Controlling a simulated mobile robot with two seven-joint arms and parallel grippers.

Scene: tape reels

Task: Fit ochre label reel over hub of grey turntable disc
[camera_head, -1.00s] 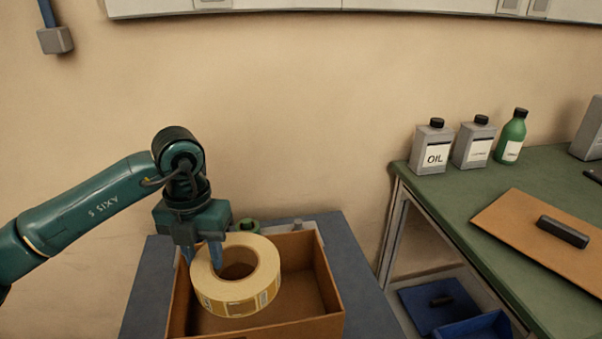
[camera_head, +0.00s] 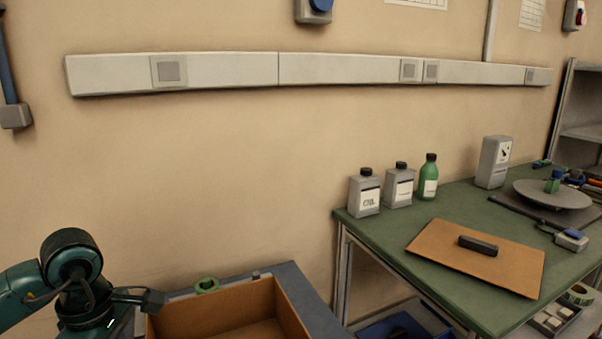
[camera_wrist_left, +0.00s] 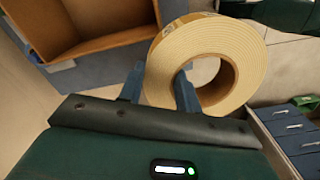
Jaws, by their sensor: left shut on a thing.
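The ochre label reel (camera_wrist_left: 242,62) is a thick pale-yellow roll with a brown core and open centre, seen in the left wrist view. My left gripper (camera_wrist_left: 160,88) is shut on its wall, one finger inside the core and one outside. In the head view my left wrist (camera_head: 80,290) is at the lower left; its fingers and the reel are out of frame. The grey turntable disc (camera_head: 535,197) lies flat on the green bench at the far right, with a small green hub (camera_head: 553,183) standing at its middle. My right gripper is not in view.
An open cardboard box (camera_head: 282,300) stands on a blue-grey surface beside a green ring (camera_head: 207,285). On the green bench (camera_head: 395,228) are an oil can (camera_head: 364,195), another can, a green bottle (camera_head: 428,180), a grey gauge box (camera_head: 493,163) and a brown board (camera_head: 435,245) with a dark bar.

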